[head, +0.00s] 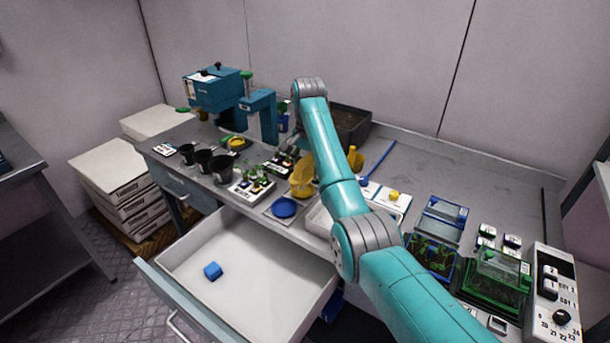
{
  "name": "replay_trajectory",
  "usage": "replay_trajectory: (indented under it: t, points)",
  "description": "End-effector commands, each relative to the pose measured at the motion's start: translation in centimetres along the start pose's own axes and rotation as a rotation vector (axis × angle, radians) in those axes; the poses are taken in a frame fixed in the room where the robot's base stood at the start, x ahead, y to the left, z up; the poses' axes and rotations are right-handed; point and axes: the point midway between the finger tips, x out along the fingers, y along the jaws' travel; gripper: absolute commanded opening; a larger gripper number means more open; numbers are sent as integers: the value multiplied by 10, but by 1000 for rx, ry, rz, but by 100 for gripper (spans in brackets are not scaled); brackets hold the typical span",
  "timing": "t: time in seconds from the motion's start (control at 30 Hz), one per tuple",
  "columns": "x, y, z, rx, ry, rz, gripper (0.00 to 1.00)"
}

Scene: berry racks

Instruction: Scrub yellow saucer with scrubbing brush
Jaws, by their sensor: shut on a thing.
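My gripper (288,152) is small and dark at the far end of my teal arm, low over the back of the bench. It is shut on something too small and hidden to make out. A flat yellow dish (236,144), which looks like the yellow saucer, lies on the bench left of my gripper. A larger yellow dish-like thing (302,178) stands just in front of my gripper, partly beside my arm. A long blue-handled tool (380,160), perhaps a brush, lies right of my arm; I cannot tell its kind.
A blue saucer (284,207) lies near the bench's front edge. Seedlings (256,180) and black pots (221,164) stand to its left.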

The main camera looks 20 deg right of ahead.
Motion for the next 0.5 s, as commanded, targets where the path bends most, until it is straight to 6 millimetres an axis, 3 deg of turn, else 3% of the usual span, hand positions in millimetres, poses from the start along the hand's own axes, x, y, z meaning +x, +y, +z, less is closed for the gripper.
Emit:
replay_trajectory:
  t: [0.3,0.5]
  points:
    - [-28,3,-8,-1,0,0,6]
    - [-33,3,-9,-1,0,0,6]
